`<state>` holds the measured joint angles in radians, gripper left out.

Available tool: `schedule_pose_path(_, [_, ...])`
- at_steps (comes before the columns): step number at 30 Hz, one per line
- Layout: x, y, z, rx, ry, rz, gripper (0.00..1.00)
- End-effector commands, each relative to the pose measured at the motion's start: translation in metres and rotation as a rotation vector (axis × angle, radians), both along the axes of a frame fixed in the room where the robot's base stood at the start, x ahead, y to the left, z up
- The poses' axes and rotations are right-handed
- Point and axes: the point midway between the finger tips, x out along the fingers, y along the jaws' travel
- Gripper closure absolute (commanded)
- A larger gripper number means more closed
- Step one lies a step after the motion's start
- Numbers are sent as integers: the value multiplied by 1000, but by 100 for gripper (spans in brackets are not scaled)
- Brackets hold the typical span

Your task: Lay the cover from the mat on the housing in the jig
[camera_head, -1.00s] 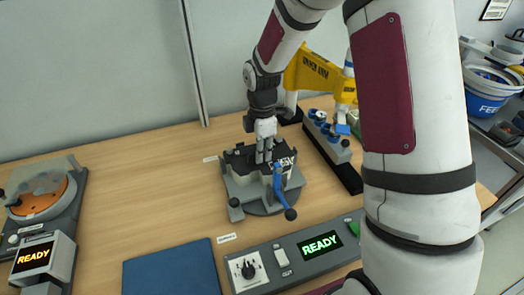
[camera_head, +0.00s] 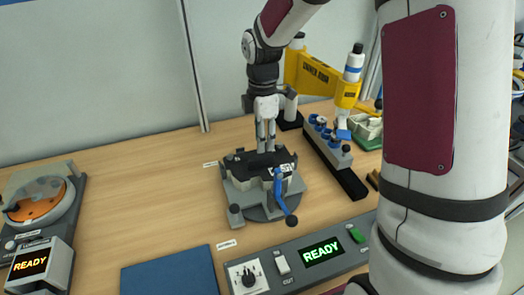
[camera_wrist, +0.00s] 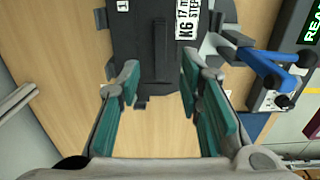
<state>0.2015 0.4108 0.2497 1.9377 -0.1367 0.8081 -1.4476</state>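The dark cover (camera_head: 256,163) lies on top of the housing in the grey jig (camera_head: 240,189), which has a blue lever (camera_head: 280,188) at its front right. In the wrist view the cover (camera_wrist: 163,20) shows its raised rib and a white printed label. The housing is mostly hidden under the cover, and I cannot tell whether the cover is fully seated. My gripper (camera_head: 266,149) is above the cover, pointing down.
A control box (camera_head: 300,260) with a green READY display stands in front of the jig. A machine (camera_head: 40,215) with an orange disc is at the left. A rack with blue parts (camera_head: 325,140) and a yellow arm stand behind right. The table left of the jig is clear.

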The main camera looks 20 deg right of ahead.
Motion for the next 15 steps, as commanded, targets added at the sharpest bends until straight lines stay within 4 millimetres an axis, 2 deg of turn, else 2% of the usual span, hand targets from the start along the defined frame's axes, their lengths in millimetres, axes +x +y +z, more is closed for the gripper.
schedule_pose_path(3, [1,0,22,-1,-4,0,67])
schedule_pose_path(6, [1,0,35,-1,-2,-1,67])
schedule_pose_path(11, [0,0,47,-1,-2,-5,67])
schedule_pose_path(15, [-11,0,64,-13,-24,-71,67])
